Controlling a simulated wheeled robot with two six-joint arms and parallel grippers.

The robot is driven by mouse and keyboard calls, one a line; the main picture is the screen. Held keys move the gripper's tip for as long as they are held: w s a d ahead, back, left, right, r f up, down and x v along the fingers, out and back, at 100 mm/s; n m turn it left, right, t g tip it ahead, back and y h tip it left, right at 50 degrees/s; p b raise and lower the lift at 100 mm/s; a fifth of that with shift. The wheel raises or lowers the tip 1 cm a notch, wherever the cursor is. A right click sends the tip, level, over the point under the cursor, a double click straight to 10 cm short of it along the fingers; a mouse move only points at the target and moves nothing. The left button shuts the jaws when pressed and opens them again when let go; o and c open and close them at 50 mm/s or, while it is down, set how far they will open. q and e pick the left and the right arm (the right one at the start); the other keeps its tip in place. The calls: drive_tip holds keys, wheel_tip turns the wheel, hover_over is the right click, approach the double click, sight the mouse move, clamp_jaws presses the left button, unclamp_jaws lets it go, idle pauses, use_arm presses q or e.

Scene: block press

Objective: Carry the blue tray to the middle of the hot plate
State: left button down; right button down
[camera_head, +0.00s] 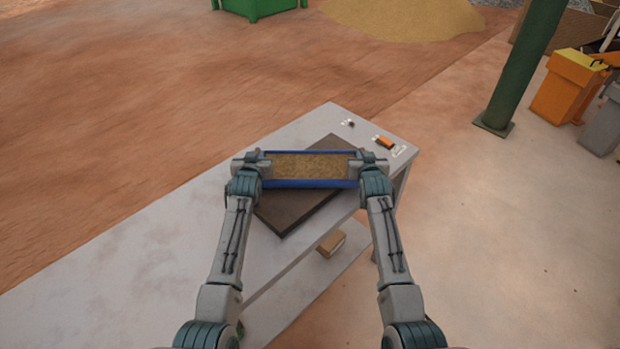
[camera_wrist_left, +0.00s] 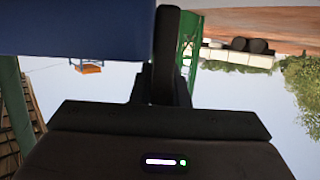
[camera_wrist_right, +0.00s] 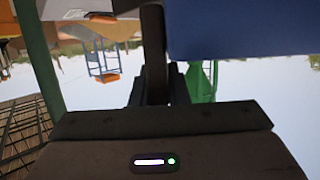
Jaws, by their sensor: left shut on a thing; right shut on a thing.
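The blue tray (camera_head: 310,184) is filled with a tan, grainy material and shows over the dark hot plate (camera_head: 297,212) on the grey table. My left gripper (camera_head: 262,166) is shut on the tray's left end, and my right gripper (camera_head: 356,166) is shut on its right end. The tray's blue side also shows close up in the left wrist view (camera_wrist_left: 75,28) and in the right wrist view (camera_wrist_right: 240,28). The tray hides the middle of the plate. The plate lies turned at an angle to the tray. I cannot tell whether the tray touches the plate.
An orange switch (camera_head: 384,142) and a small dark knob (camera_head: 351,125) sit on the table's far right part. The table top (camera_head: 150,245) is clear to the left. A brown block (camera_head: 331,243) lies on the lower shelf. A green post (camera_head: 520,65) stands at the right.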

use_arm(q)
drive_tip(key=shift+f, duration=0.3)
use_arm(e)
drive_tip(key=shift+f, duration=0.25)
use_arm(q)
drive_tip(key=c, duration=1.4)
unclamp_jaws()
use_arm(e)
drive_tip(key=c, duration=1.4)
unclamp_jaws()
use_arm(q)
drive_tip(key=shift+r, duration=0.1)
drive_tip(key=shift+s, duration=0.15)
drive_tip(key=shift+s, duration=0.2)
use_arm(e)
drive_tip(key=shift+s, duration=0.15)
use_arm(q)
drive_tip(key=v, duration=1.1)
drive_tip(key=shift+s, duration=0.2)
use_arm(e)
drive_tip(key=v, duration=1.1)
drive_tip(key=shift+s, duration=0.4)
use_arm(q)
drive_tip(key=shift+r, duration=0.1)
use_arm(e)
drive_tip(key=shift+r, duration=0.15)
